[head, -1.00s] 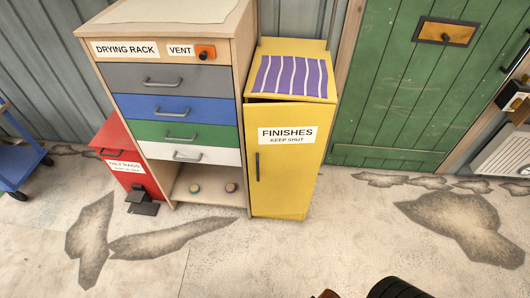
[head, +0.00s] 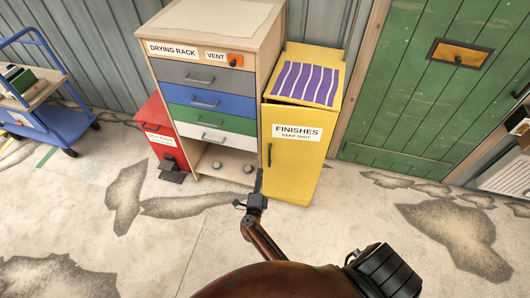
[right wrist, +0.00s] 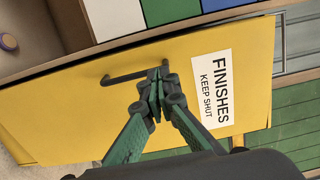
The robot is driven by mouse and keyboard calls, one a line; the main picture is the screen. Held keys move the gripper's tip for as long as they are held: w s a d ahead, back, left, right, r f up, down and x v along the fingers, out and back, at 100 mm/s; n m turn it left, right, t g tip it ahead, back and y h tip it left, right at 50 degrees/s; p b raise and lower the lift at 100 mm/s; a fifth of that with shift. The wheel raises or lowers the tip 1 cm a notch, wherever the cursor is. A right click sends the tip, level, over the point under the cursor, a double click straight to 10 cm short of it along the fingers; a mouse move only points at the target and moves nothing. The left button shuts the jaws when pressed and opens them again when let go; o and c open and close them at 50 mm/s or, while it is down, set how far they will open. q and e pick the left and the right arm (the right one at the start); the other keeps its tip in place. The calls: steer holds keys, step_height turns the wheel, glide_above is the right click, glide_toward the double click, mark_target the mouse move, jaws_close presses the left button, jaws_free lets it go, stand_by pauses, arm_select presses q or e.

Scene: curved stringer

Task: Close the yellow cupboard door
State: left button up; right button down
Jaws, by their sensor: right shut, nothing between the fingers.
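The yellow cupboard (head: 330,95) stands to the right of the drying rack, with a purple striped cloth on top. Its yellow door (head: 290,170) has a FINISHES KEEP SHUT label and a dark handle (head: 270,155) at its left edge. A thin dark gap shows along the door's top, so it looks slightly ajar. My right gripper (head: 260,174) is shut and empty, in front of the door's lower left edge. In the right wrist view its fingertips (right wrist: 157,76) overlap the end of the handle (right wrist: 122,78); I cannot tell whether they touch. My left gripper is out of view.
The drying rack (head: 155,75) with several coloured drawers stands directly left of the cupboard. A red bin (head: 155,130) and a blue cart (head: 70,120) are further left. A green door (head: 410,100) is at the right. The floor in front is clear.

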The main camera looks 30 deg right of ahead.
mark_target(264, 144)
steer(key=b+x, duration=0.5)
steer(key=x, duration=0.8)
steer(key=shift+w+d+f, duration=0.1)
steer(key=shift+d+f, duration=0.05)
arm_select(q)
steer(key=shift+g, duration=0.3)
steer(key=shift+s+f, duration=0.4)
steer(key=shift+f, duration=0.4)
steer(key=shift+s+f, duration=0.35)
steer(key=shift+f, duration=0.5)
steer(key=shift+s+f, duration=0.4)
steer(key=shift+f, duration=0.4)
arm_select(e)
steer(key=shift+w+d, duration=0.25)
steer(key=shift+w+d, duration=0.2)
steer(key=shift+w, duration=0.05)
steer(key=w+d+m+g+h+b, duration=0.2)
steer(key=w, duration=0.1)
steer(key=shift+w+d, duration=0.1)
steer(key=shift+d, duration=0.15)
steer(key=shift+w+d, duration=0.15)
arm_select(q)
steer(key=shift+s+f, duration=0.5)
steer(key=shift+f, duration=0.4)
arm_select(e)
steer(key=shift+d+r, duration=0.1)
steer(key=shift+r, duration=0.2)
